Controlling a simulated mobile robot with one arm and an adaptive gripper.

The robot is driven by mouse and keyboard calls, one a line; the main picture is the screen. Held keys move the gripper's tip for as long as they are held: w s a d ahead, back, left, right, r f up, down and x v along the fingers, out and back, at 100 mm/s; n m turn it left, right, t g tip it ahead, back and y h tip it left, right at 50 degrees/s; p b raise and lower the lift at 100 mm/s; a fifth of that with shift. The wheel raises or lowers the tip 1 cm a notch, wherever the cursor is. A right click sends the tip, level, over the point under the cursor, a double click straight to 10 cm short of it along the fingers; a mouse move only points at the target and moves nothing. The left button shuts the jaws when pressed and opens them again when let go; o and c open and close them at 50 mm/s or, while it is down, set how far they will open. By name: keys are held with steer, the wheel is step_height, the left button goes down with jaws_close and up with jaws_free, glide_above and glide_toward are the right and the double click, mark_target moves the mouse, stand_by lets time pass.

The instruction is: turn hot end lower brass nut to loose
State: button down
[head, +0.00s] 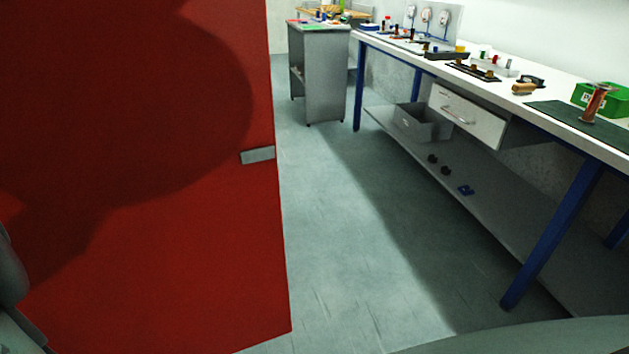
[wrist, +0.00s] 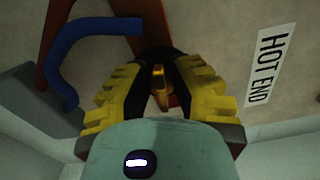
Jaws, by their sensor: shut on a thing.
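In the wrist view my gripper (wrist: 160,98) has its two yellow-and-black fingers closed around a small brass-coloured piece, the brass nut (wrist: 158,76). The fingers hide most of the nut, so its turn position cannot be told. A HOT END label (wrist: 269,66) is on the pale panel to the right of the fingers. The gripper and the nut do not show in the head view.
A blue curved hose or handle (wrist: 62,62) is left of the fingers in the wrist view, near a red-brown part (wrist: 60,14). In the head view a red panel (head: 150,230) fills the left, a workbench (head: 545,100) stands right, and floor (head: 350,240) is clear between.

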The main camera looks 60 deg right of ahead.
steer(key=n+b, duration=0.1)
steer(key=n, duration=0.1)
steer(key=f+n+b, duration=0.1)
steer(key=shift+s+a+n, duration=0.1)
steer(key=shift+n, duration=0.3)
steer(key=shift+f+n+b, duration=0.15)
steer(key=shift+n+b, duration=0.9)
steer(key=shift+n, duration=0.75)
steer(key=c, duration=1.1)
jaws_free()
steer(key=v, duration=1.2)
